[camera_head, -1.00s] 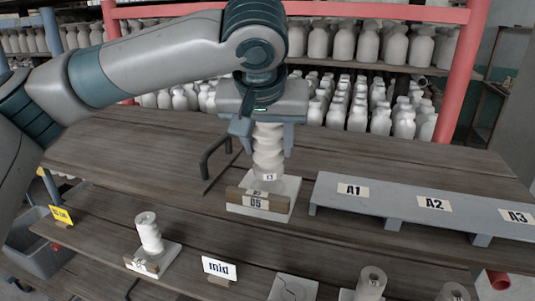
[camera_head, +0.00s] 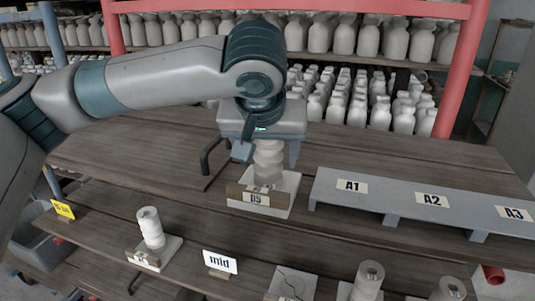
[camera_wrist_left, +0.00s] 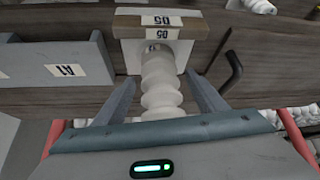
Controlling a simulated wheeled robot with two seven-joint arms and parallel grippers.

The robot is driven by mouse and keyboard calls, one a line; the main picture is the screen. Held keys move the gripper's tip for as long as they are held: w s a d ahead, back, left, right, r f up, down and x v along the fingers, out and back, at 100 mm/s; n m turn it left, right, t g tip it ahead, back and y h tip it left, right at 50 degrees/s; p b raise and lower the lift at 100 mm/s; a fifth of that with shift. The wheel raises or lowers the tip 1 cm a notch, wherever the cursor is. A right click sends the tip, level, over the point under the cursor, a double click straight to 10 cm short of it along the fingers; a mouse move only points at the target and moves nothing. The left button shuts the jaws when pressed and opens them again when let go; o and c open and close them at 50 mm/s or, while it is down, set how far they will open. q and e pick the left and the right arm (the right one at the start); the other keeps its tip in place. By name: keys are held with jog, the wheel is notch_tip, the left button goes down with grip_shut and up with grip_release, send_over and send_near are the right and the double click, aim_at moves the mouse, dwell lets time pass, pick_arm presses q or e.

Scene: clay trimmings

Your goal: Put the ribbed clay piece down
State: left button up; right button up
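The ribbed clay piece (camera_head: 268,160) is a pale, wavy-sided column. My left gripper (camera_head: 267,152) points down over the piece with one finger on each side. In the left wrist view (camera_wrist_left: 162,95) gaps show between the fingers and the piece, so the gripper is open around it. The piece's top is hidden under the gripper body. My right gripper is not in view.
A grey raised shelf (camera_head: 390,208) marked A1, A2 and A3 stands to the right. A dark bar handle (camera_head: 207,165) is close on the left. A white spool-like piece (camera_head: 150,228) stands on another pad at front left, near a "mid" sign (camera_head: 220,262). Bottles fill the back shelves.

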pick_arm(q)
jog(key=shift+r, duration=0.1)
jog(key=shift+r, duration=0.15)
jog(key=shift+s+r, duration=0.1)
jog(key=shift+r, duration=0.05)
jog(key=b+v, duration=0.3)
jog(key=v, duration=0.8)
jog(key=shift+r, duration=0.2)
jog(key=shift+s, duration=0.1)
